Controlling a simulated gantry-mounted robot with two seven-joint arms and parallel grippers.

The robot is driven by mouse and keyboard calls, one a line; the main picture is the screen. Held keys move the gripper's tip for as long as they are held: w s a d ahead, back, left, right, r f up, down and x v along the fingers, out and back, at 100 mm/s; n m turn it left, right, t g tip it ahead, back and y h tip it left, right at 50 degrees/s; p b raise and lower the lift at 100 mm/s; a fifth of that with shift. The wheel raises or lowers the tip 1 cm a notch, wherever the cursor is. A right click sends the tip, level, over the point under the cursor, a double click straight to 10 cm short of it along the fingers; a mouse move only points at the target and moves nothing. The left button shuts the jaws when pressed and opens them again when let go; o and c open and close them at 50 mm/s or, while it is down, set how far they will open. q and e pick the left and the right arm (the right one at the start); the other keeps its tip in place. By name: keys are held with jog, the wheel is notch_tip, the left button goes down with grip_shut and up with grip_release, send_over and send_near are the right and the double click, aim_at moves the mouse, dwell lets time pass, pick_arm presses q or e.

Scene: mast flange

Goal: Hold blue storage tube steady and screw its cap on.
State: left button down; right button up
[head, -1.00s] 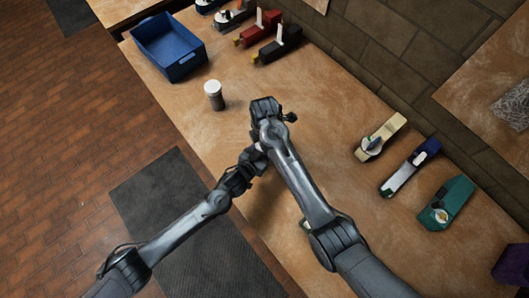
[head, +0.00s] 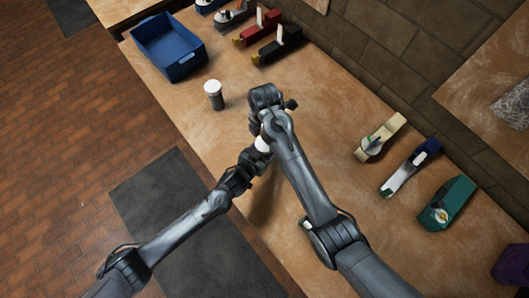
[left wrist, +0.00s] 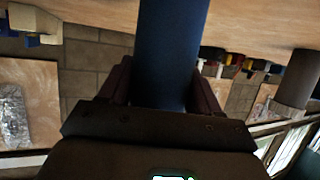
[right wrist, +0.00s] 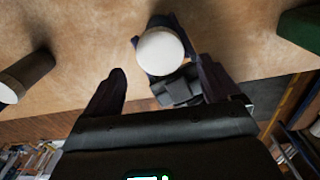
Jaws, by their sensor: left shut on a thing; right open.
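The blue storage tube (left wrist: 172,50) stands between the fingers of my left gripper (left wrist: 163,88), which is shut on it. In the head view my left gripper (head: 250,160) is near the middle of the bench, and the white cap (head: 262,144) shows at the tube's top. In the right wrist view the cap (right wrist: 160,52) covers the tube's end; its thread is hidden. My right gripper (right wrist: 162,72) is open and empty, its fingers on either side of the cap in that view. Whether they reach down to its height I cannot tell.
A dark grey container with a white top (head: 213,95) stands on the bench (head: 190,125) to the left. A blue bin (head: 170,50) is behind it. Several tape dispensers line the back edge, including a green one (head: 447,203) at right. Bench between them is clear.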

aim_at(264, 151)
notch_tip(264, 151, up, 3)
jog(key=n, duration=0.5)
jog(key=shift+f, duration=0.15)
jog(key=shift+f, duration=4.05)
jog(key=shift+c, duration=0.4)
jog(key=c, duration=1)
jog(key=m, duration=0.6)
jog(key=shift+m, duration=0.3)
jog(key=o, duration=1.2)
jog(key=shift+c, duration=0.2)
